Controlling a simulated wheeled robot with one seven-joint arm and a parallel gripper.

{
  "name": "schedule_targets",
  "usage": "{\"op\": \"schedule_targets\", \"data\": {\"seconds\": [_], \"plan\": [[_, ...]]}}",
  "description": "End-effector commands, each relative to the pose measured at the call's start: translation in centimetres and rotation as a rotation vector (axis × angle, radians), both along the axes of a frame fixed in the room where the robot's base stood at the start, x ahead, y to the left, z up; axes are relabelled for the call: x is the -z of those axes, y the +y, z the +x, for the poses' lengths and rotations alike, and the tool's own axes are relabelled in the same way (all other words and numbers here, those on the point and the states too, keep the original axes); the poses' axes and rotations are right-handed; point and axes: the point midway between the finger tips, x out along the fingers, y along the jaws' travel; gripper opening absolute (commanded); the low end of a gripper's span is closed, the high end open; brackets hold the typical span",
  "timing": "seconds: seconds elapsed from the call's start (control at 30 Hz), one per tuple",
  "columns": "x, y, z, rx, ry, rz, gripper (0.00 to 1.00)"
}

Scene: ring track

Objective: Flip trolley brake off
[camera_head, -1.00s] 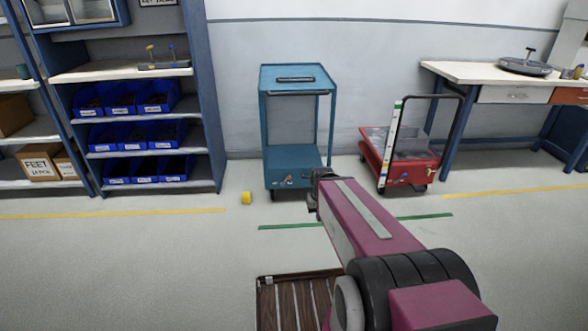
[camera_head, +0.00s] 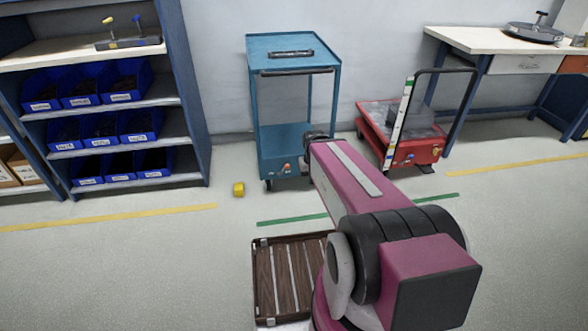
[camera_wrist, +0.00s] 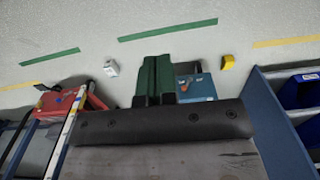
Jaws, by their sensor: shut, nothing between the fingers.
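A blue trolley (camera_head: 293,55) stands against the wall. Its lower front panel carries a small orange-red part (camera_head: 286,168), which may be the brake; its setting is too small to tell. The panel (camera_wrist: 206,88) and the orange-red part (camera_wrist: 184,87) also show in the wrist view, partly covered by my fingers and gripper body. My gripper (camera_wrist: 157,58) is shut and empty, its two dark green fingers side by side, just left of that part in the wrist view. In the head view the arm hides most of the gripper at the trolley's lower right; contact cannot be told.
A red trolley (camera_head: 415,151) with a black handle stands to the right, beside a workbench (camera_head: 478,41). A shelf (camera_head: 188,95) with blue bins is at left. A yellow block (camera_head: 238,189) and a small white object (camera_wrist: 111,68) are on the floor.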

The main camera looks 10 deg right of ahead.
Motion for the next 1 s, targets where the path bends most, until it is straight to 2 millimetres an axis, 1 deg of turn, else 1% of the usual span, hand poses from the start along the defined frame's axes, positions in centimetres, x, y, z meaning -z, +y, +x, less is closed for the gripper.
{"op": "schedule_targets", "data": {"seconds": [0.17,0.27,0.37,0.57,0.6,0.67,0.7,0.77,0.8,0.87,0.9,0.97,1.0], "plan": [[0.5,0.2,0.5,0.002,0.005,0.019,0.0],[1.8,0.8,2.0,0.011,0.019,0.079,0.0],[4.1,1.8,4.3,0.025,0.037,0.189,0.0],[9.9,4.1,10.9,0.082,0.057,0.511,0.0],[11.2,4.5,12.4,0.099,0.053,0.585,0.0],[13.0,4.9,14.7,0.126,0.042,0.696,0.0],[14.2,5.0,16.3,0.146,0.03,0.77,0.0],[16.0,5.0,18.7,0.181,0.007,0.879,0.0],[17.2,4.9,20.3,0.205,-0.013,0.95,0.0],[19.0,4.5,22.7,0.247,-0.048,1.054,0.0],[20.3,4.1,24.2,0.275,-0.076,1.123,0.0],[22.2,3.2,26.6,0.323,-0.123,1.221,0.0],[23.5,2.4,28.1,0.355,-0.159,1.283,0.0]]}}
